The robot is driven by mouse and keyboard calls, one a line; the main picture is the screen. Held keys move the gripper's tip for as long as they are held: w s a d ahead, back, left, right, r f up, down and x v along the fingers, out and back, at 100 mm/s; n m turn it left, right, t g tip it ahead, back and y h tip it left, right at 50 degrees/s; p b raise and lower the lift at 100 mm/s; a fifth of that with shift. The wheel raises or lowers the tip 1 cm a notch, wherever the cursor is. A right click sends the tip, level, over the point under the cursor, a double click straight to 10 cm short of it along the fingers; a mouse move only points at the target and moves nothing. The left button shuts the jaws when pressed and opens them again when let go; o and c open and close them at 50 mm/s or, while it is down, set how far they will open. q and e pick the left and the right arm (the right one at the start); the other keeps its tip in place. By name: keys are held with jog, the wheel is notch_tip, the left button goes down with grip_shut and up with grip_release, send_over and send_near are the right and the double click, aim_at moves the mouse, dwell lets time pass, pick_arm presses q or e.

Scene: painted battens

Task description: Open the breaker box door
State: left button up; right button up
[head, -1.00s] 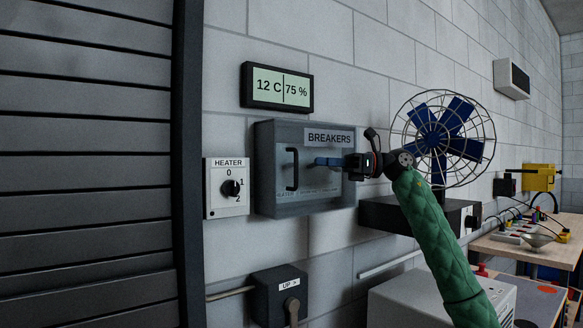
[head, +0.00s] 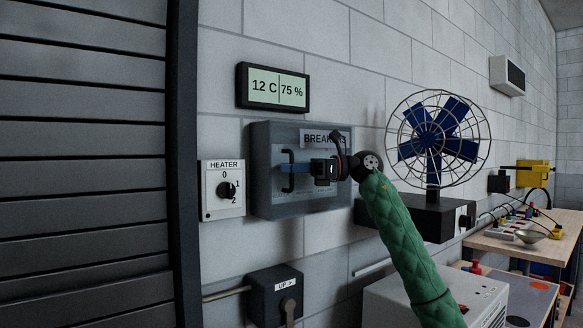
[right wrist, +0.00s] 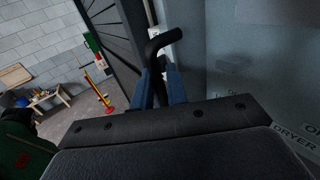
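The breaker box (head: 325,200) is a grey-blue wall box with a "BREAKERS" label, partly covered by my right arm. Its door looks shut. A black upright bar handle (head: 288,183) is on the left part of the door. My right gripper (head: 290,168) is at the handle's upper part. In the right wrist view, the black handle (right wrist: 163,43) passes between the two blue fingers (right wrist: 160,85). The fingers stand on either side of it and look open; I cannot tell whether either touches it. My left gripper is not in view.
A heater switch (head: 222,190) is close left of the box, and a display (head: 273,87) hangs above. A caged fan (head: 433,140) stands right of my arm. An "UP" switch box (head: 274,295) is below. A dark slatted shutter (head: 85,170) fills the left.

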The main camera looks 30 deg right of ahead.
grip_shut()
jog(key=shift+s, duration=0.15)
